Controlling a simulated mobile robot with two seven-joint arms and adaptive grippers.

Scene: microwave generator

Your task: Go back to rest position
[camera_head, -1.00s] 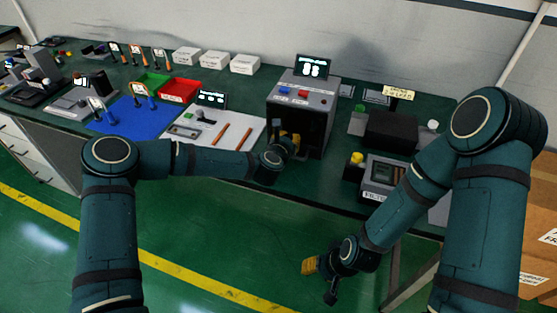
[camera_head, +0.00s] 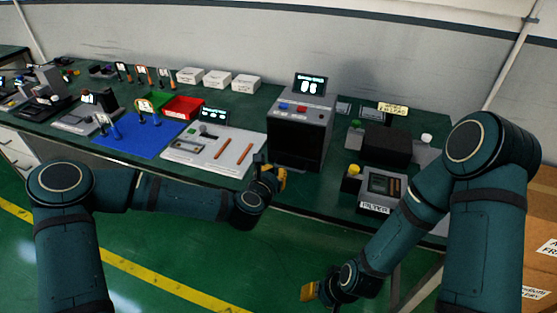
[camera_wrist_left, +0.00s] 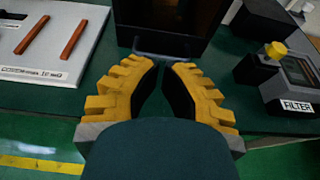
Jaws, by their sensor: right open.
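My left gripper (camera_head: 270,178) is at the bench's front edge, in front of and below the grey generator box (camera_head: 300,122). My right gripper (camera_head: 318,293) hangs low in front of the bench, open and empty, over the green floor.
The green bench (camera_head: 255,102) carries a white board with orange rods (camera_head: 232,150), a blue mat (camera_head: 125,145), red (camera_head: 185,108) and green bins, and a filter unit (camera_head: 380,188) at right. Cardboard boxes (camera_head: 540,245) stand at the far right. The floor before the bench is clear.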

